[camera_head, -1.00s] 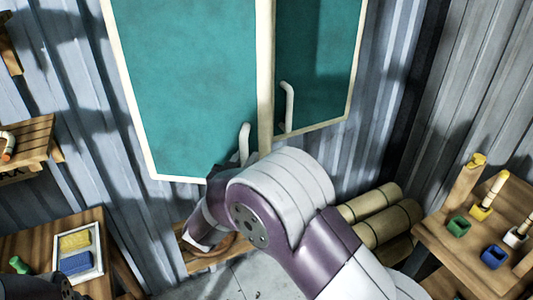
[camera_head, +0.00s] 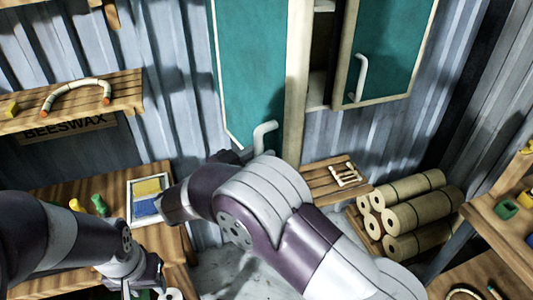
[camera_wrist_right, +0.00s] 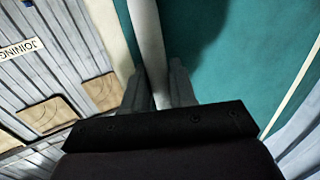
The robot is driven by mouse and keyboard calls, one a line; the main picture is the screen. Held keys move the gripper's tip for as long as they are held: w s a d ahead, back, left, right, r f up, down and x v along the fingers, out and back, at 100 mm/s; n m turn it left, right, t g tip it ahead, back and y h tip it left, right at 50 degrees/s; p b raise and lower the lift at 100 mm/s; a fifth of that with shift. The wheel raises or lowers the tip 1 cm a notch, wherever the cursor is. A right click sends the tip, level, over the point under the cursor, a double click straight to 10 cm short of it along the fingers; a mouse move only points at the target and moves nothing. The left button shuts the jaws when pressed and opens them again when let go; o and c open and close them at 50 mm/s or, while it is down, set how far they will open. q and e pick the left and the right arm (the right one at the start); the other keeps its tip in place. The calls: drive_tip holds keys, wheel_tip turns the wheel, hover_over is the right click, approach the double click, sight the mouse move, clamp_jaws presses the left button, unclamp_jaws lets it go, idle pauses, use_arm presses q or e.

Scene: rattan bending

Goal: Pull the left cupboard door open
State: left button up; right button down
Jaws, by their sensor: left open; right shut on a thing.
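The left cupboard door (camera_head: 247,75) is a teal panel in a pale frame. In the right wrist view, my right gripper (camera_wrist_right: 160,85) is shut on the white handle bar (camera_wrist_right: 150,45), beside the teal panel. My right arm hides that gripper in the head view. My left gripper (camera_head: 143,286) is open at the lower left, over the bench area and away from the door.
The right door (camera_head: 392,45) has its own white handle (camera_head: 360,78). A wooden bench (camera_head: 60,195) with a tray (camera_head: 130,205) is at left, below a shelf (camera_head: 70,108). Rolled bundles (camera_head: 425,215) and a small slatted table (camera_head: 325,178) stand below the cupboard.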

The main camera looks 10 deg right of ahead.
use_arm(q)
drive_tip(key=shift+s+a, duration=0.15)
drive_tip(key=shift+a, duration=0.15)
use_arm(e)
drive_tip(key=shift+a+r, duration=0.1)
drive_tip(key=shift+a, duration=0.6)
drive_tip(key=c, duration=1.1)
unclamp_jaws()
drive_tip(key=shift+o, duration=0.2)
